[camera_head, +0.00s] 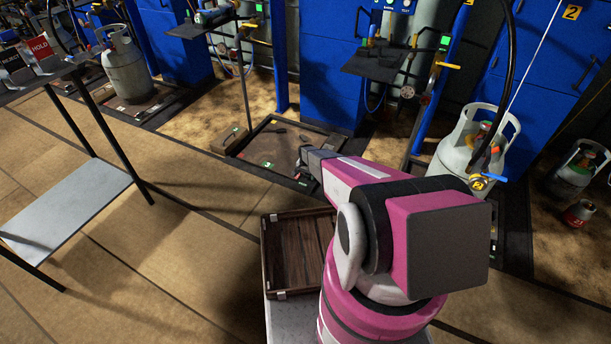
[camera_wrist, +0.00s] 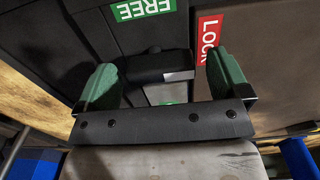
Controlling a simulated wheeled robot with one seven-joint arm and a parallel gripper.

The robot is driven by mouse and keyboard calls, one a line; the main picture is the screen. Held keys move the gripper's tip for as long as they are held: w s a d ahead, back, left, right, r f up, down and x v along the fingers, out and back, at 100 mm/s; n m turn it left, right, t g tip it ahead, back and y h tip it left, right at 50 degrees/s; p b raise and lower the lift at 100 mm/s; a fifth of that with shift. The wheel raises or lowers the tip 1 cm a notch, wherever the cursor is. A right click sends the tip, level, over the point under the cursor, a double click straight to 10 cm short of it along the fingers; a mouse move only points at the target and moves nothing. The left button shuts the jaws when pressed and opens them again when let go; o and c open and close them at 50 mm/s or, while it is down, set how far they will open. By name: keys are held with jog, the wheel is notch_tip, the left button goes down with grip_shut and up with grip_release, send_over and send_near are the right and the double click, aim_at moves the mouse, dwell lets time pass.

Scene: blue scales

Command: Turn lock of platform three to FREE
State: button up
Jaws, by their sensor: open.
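Platform three (camera_head: 285,143) is a dark, flat floor scale with no cylinder on it, in the middle of the head view. My gripper (camera_head: 304,168) is low at its front right corner, partly hidden by my arm. In the wrist view my gripper (camera_wrist: 165,82) is open, with its two green finger pads apart. A dark lock handle (camera_wrist: 153,62) with a pale face lies between the pads; contact cannot be told. The green FREE label (camera_wrist: 145,9) is above it, and the red LOCK label (camera_wrist: 209,38) is at its upper right, by the right finger.
A wooden tray (camera_head: 266,253) stands close, left of my arm. A grey table (camera_head: 70,210) is at the left. Gas cylinders stand at the left (camera_head: 126,68) and right (camera_head: 470,140). Small shelves (camera_head: 375,66) overhang behind. Open floor lies between table and platform.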

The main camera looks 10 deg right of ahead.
jog(key=shift+f, duration=0.2)
jog(key=c, duration=0.9)
